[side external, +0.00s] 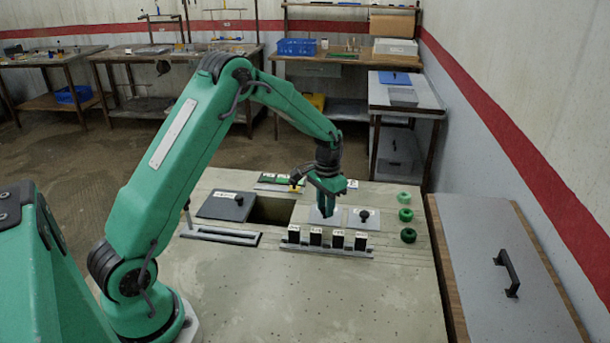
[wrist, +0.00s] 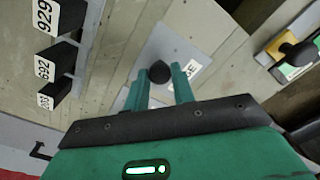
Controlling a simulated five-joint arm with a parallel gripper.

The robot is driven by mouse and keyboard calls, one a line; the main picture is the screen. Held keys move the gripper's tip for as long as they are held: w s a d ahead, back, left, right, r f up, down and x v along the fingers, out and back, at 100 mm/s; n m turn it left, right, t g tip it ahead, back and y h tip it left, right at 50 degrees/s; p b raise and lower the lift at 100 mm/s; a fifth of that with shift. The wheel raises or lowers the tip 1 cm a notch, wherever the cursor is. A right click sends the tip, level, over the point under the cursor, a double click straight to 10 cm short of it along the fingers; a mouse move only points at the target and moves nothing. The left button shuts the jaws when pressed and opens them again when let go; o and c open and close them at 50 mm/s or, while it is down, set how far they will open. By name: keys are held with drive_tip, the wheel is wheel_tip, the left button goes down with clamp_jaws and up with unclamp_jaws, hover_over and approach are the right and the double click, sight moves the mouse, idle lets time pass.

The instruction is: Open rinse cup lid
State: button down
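The rinse cup lid (side external: 313,219) is a light grey square plate on the bench, below my gripper in the side view. In the wrist view the lid (wrist: 178,42) shows a round black knob (wrist: 159,72) and a white label partly hidden by a finger, with "SE" readable. My gripper (side external: 326,213) points down over this lid. In the wrist view my gripper's green fingers (wrist: 160,70) are apart, one on each side of the knob. I cannot tell whether they touch it. The plate lies flat.
A second grey lid with a knob (side external: 364,215) lies just right. Black labelled blocks (side external: 316,237) stand in a row in front. A dark lid (side external: 226,205) lies left of an open pit (side external: 272,211). Green rings (side external: 405,215) lie at the right.

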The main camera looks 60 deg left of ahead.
drive_tip(key=shift+w+a, duration=2.95)
drive_tip(key=shift+w, duration=0.1)
drive_tip(key=c, duration=1.2)
unclamp_jaws()
drive_tip(key=shift+o, duration=0.2)
drive_tip(key=shift+r, duration=0.1)
wheel_tip(320, 180, up, 8)
drive_tip(key=shift+f, duration=0.2)
drive_tip(key=shift+r, duration=0.15)
